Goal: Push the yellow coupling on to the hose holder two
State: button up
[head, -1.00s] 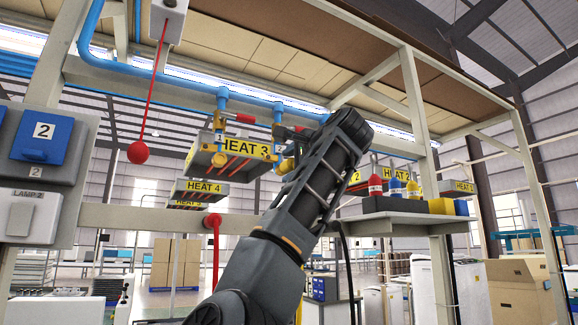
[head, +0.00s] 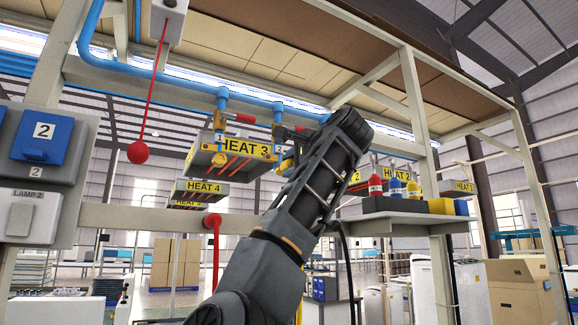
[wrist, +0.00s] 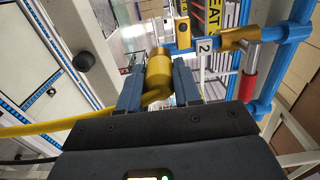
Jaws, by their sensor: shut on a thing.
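The yellow coupling (wrist: 158,74) is between the two blue fingers of my gripper (wrist: 157,82) in the wrist view, and the gripper is shut on it. A yellow hose (wrist: 60,122) runs off to the left below it. Just beyond the coupling, a blue pipe stub with a white tag reading 2, the hose holder two (wrist: 205,47), comes off the blue pipe. The coupling's far end is close to the stub; I cannot tell whether they touch. In the head view my gripper (head: 284,166) is mostly hidden behind my arm, below the blue pipe.
A brass fitting with a red handle (wrist: 249,82) sits beside the holder. The HEAT 3 heater (head: 232,158) hangs to the left of my arm. A red ball on a cord (head: 138,152) hangs further left. A shelf (head: 400,215) with several bottles stands on the right.

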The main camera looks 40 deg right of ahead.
grip_shut()
jog(key=shift+s, duration=0.15)
jog(key=shift+b+v, duration=0.9)
jog(key=shift+v, duration=2)
